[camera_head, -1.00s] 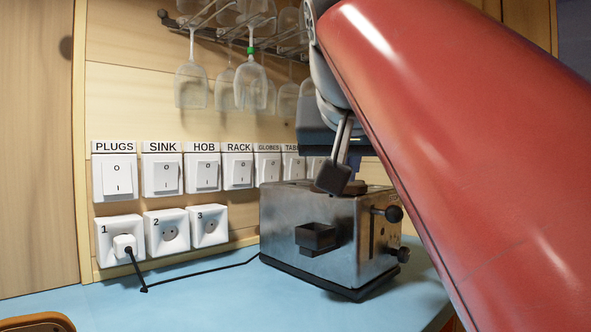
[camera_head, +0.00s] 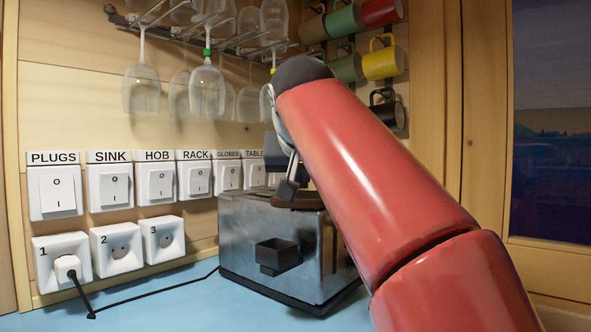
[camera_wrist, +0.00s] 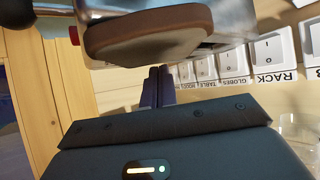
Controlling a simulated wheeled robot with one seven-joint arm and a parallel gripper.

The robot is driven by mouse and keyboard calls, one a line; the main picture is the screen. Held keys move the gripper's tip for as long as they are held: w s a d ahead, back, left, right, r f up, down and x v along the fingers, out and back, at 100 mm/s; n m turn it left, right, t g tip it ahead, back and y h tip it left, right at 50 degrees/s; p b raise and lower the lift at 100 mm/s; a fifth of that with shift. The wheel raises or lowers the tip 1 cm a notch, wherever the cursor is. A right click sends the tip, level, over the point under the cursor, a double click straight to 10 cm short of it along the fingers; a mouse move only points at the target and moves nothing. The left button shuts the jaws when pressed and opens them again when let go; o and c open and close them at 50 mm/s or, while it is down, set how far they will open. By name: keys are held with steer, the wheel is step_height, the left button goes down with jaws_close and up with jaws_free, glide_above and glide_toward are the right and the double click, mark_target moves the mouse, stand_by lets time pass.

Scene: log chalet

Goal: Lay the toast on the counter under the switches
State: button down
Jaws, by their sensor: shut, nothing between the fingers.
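The toast (camera_head: 300,202) is a brown slice showing at the top of the metal toaster (camera_head: 268,238), partly behind my gripper. In the wrist view the toast (camera_wrist: 150,35) stands out of the toaster, its crust edge close to my fingers. My gripper (camera_head: 289,186) is at the toaster's top, beside the toast; its fingers (camera_wrist: 157,86) are together with nothing between them. I cannot tell whether they touch the toast. The blue counter (camera_head: 170,306) runs below the labelled switches (camera_head: 115,187) and the sockets.
A black cord (camera_head: 150,298) runs over the counter from the plug (camera_head: 66,268) in socket 1 to the toaster. Wine glasses (camera_head: 207,88) hang above from a rack. Mugs (camera_head: 383,60) hang at the back right. Counter in front of the sockets is clear apart from the cord.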

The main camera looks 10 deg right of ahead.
mark_target(301, 195)
steer(key=shift+f+b, duration=0.3)
steer(key=shift+f, duration=0.25)
steer(key=shift+s+f, duration=0.1)
steer(key=shift+s+a+f, duration=0.15)
steer(key=shift+s, duration=0.1)
steer(key=shift+s+a+b, duration=0.25)
steer(key=shift+s+b, duration=0.3)
steer(key=shift+s, duration=0.45)
steer(key=shift+w, duration=0.1)
steer(key=shift+r+p, duration=0.95)
steer(key=shift+d, duration=0.1)
